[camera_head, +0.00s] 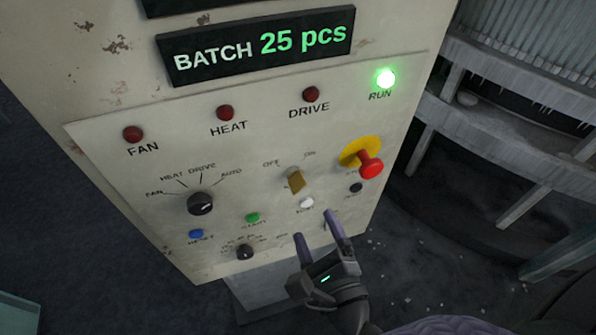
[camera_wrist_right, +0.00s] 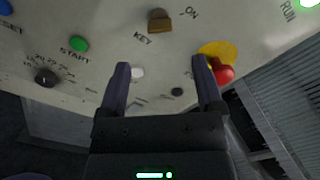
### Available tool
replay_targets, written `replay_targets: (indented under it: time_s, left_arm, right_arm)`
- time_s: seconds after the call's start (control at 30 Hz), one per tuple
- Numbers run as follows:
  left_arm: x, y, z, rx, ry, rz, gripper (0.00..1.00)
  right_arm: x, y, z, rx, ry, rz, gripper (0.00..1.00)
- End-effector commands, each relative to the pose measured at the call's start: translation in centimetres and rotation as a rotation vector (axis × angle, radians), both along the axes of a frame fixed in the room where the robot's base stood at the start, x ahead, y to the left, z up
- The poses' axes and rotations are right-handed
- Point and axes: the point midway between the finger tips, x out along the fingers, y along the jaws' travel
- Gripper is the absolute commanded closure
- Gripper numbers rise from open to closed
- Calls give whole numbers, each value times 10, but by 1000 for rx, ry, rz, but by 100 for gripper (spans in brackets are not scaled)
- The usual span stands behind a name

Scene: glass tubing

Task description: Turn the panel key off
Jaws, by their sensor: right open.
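The brass panel key (camera_head: 296,181) sits in its switch on the control panel, between the OFF and ON labels. Its exact setting is hard to tell in the head view. In the right wrist view the key (camera_wrist_right: 159,21) is beyond the fingertips, above the gap between them, with KEY and ON labels beside it. My right gripper (camera_head: 317,222) is open and empty, just below the key and near the white button (camera_head: 306,203). It also shows in the right wrist view (camera_wrist_right: 160,68), fingers apart. My left gripper is not in view.
A red emergency button (camera_head: 370,167) on a yellow base sticks out right of the key. A selector knob (camera_head: 200,203), green button (camera_head: 252,217) and blue button (camera_head: 196,233) lie left. The RUN lamp (camera_head: 385,78) glows green. Grey machinery (camera_head: 500,130) stands at right.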

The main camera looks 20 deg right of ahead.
Motion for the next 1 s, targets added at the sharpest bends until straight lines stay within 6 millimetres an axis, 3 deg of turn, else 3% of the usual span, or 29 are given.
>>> replay_targets:
  time_s: [0.2, 0.4, 0.77, 0.87, 1.0]
  left_arm:
    - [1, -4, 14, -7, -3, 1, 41]
    - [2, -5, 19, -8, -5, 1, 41]
    - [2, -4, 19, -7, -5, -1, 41]
    - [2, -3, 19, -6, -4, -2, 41]
    - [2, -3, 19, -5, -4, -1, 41]
  right_arm:
    - [50, 1, 3, 4, -5, -4, 15]
    - [85, 3, 0, -1, -2, -1, 15]
    - [95, 3, -2, -3, 1, -1, 15]
    - [94, 3, -2, -3, 1, -1, 32]
    - [94, 3, -2, -3, 1, 0, 61]
